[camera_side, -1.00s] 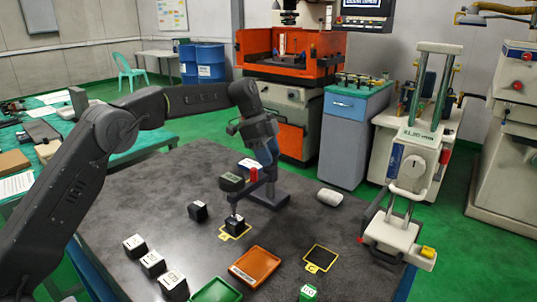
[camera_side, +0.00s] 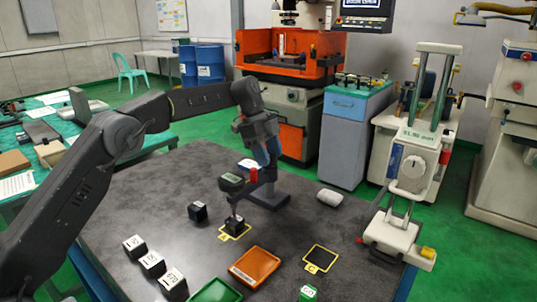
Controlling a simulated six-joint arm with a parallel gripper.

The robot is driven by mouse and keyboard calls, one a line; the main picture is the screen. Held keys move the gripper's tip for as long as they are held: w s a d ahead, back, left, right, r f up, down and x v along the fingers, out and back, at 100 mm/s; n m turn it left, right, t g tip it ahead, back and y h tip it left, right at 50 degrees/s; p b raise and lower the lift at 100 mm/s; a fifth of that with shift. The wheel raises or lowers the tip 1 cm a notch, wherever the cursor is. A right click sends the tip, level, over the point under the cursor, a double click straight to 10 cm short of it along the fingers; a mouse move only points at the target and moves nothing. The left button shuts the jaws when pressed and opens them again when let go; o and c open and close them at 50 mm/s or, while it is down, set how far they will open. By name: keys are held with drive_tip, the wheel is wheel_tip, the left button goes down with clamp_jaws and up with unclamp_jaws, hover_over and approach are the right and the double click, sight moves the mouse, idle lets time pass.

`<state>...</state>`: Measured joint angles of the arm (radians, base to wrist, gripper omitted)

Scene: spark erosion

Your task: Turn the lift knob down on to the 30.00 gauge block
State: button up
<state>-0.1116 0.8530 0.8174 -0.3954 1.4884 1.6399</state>
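A small dark measuring stand (camera_side: 280,195) stands on the black table, with a dark green round head (camera_side: 231,183) on its side arm. Its thin probe reaches down towards a dark block (camera_side: 234,224) on a yellow-framed mark; I cannot tell whether they touch, nor read the block's number. My gripper (camera_side: 260,166) is at the top of the stand, beside a small red and white part (camera_side: 247,166). The knob is not clearly visible there, and my fingers are too small and covered to show whether they are shut.
Three labelled dark blocks (camera_side: 151,263) line the left front; another block (camera_side: 197,212) lies behind. An orange tray (camera_side: 255,266), a green tray (camera_side: 215,291) and an empty yellow-framed mark (camera_side: 320,259) are in front.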

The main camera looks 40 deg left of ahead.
drive_tip(key=shift+o, duration=1.3)
drive_tip(key=v, duration=0.7)
drive_tip(key=shift+r, duration=0.25)
